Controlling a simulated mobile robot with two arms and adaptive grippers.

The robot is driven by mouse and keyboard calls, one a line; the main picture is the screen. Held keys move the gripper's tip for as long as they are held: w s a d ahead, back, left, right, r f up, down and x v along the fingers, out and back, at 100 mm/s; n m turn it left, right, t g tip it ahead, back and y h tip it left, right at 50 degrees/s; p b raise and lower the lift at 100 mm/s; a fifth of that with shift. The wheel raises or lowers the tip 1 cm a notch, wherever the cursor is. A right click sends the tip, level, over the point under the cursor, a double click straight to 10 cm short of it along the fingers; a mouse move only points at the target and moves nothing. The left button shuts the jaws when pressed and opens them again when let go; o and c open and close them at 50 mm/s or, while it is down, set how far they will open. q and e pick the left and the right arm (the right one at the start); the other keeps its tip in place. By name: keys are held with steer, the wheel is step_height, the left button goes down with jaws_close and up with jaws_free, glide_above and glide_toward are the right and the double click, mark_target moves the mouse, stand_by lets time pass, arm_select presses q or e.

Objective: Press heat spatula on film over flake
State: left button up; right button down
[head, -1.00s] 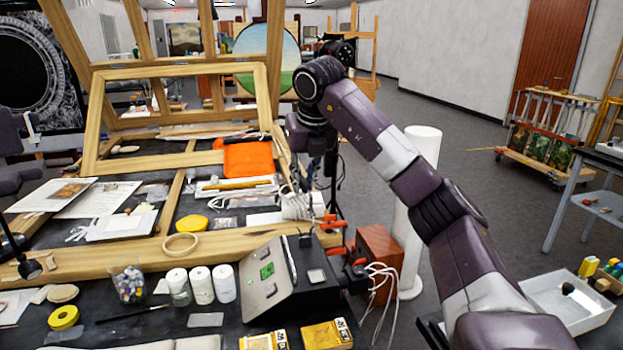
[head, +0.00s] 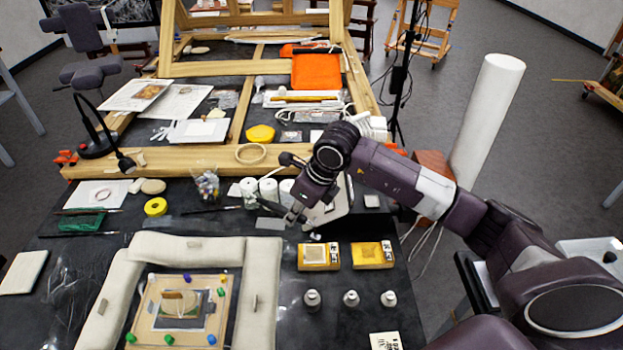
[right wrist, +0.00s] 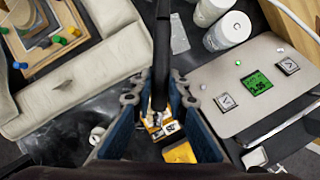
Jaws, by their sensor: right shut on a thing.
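My right gripper (head: 296,212) is above the table beside the heating unit. In the right wrist view the gripper (right wrist: 160,100) has its blue-padded fingers around a dark handle, which I take for the heat spatula (right wrist: 162,50); its working tip is not clear. The panel (head: 150,322) lies front left, inside pale padded cushions, with coloured pins around stacked sheets (head: 195,322). A tan rounded piece (head: 178,300) sits over their middle. I cannot tell film from flake. The panel also shows in the right wrist view (right wrist: 72,47), apart from the gripper. My left gripper is not in view.
The heating unit (right wrist: 258,85) has a green display and two buttons. White jars (head: 268,189), yellow boxes (head: 373,255) and small bottles (head: 351,298) stand near the gripper. A cushion (head: 258,300) forms a raised edge between bottles and panel. Bare dark tabletop lies between them.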

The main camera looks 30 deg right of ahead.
steer(key=shift+s+a+f, duration=0.15)
steer(key=shift+s+a, duration=0.15)
steer(key=shift+a, duration=0.1)
steer(key=shift+f+b, duration=0.1)
steer(key=shift+b, duration=0.25)
step_height(320, 180, down, 5)
steer(key=b, duration=0.4)
steer(key=shift+f+b, duration=0.1)
steer(key=shift+b, duration=0.3)
steer(key=shift+f+b, duration=0.1)
steer(key=shift+b, duration=0.2)
steer(key=shift+f+b, duration=0.25)
steer(key=shift+b, duration=0.4)
stand_by(3.9)
steer(key=shift+r, duration=0.15)
stand_by(1.1)
